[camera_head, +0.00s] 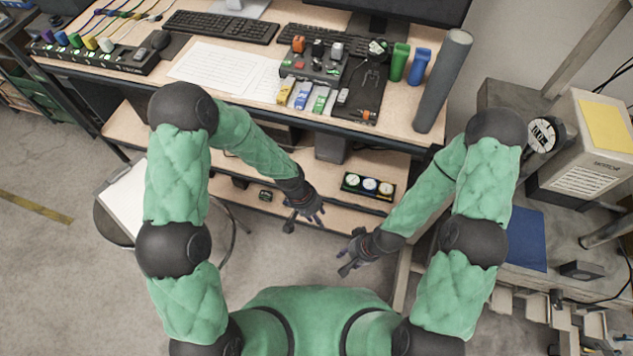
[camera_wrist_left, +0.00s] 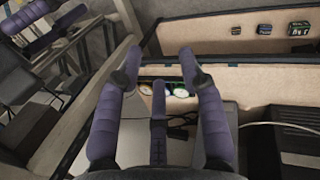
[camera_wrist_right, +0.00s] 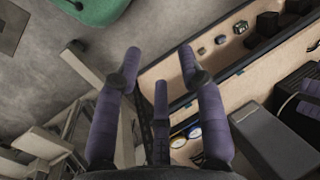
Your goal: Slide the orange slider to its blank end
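A dark control box (camera_head: 315,66) stands on the desk in the head view, with an orange knob (camera_head: 298,45) at its back left beside a black and a white one. A small orange part (camera_head: 367,113) also shows at the front of the dark board to the right. I cannot tell which is the slider, and no end markings can be read. My left gripper (camera_head: 305,212) hangs below and in front of the desk, open and empty. My right gripper (camera_head: 350,257) is lower and further right, also open and empty. Neither touches anything.
Yellow, blue and green pieces stand before the box. Green (camera_head: 399,62) and blue (camera_head: 419,65) upright objects and a grey cylinder (camera_head: 443,80) stand to the right. Paper sheets (camera_head: 225,70) lie left. A lower shelf holds a gauge box (camera_head: 368,186). A stool (camera_head: 125,200) stands at left.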

